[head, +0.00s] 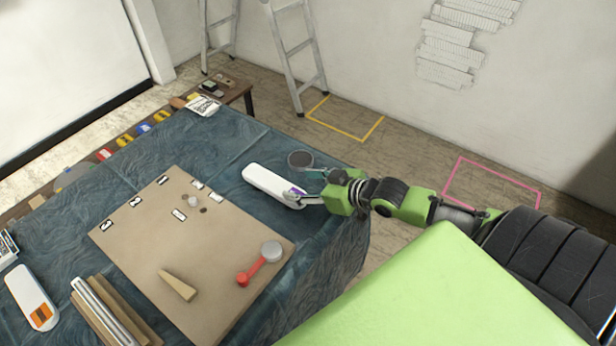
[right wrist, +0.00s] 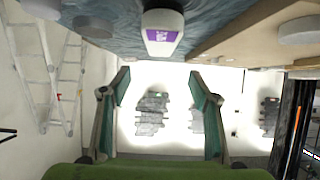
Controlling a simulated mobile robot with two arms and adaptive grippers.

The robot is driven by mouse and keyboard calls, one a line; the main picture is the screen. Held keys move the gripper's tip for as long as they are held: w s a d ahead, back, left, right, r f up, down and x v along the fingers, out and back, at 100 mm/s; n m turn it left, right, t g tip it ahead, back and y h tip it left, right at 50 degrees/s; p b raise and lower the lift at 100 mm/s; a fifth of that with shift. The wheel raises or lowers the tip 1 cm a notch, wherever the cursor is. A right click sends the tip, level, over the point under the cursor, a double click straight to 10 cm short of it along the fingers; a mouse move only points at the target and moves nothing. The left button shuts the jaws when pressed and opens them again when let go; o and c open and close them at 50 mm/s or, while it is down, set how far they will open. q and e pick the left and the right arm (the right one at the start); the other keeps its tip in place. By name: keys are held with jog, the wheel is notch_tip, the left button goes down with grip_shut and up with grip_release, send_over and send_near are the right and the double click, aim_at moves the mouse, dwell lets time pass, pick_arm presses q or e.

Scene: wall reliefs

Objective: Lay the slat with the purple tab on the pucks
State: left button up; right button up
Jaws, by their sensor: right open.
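The white slat (head: 266,182) with the purple tab (head: 294,192) lies on the blue cloth at the table's right side. Its tab end faces my right gripper (head: 304,186). This gripper is open and empty, its fingers close to the tab end. In the right wrist view the slat (right wrist: 162,20) shows above the gap between the open fingers (right wrist: 161,84), apart from them. A dark grey puck (head: 300,159) stands beside the slat, just behind a finger. Another grey puck (head: 271,248) is on the brown board, by a red piece. My left gripper is out of view.
The brown board (head: 150,235) carries number labels, small discs and a wooden wedge (head: 178,284). A white slat with an orange tab (head: 32,296) and several strips (head: 100,312) lie at the front left. Ladders (head: 297,55) and a wall relief (head: 450,45) are behind.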

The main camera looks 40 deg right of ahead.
jog(key=shift+v, duration=1)
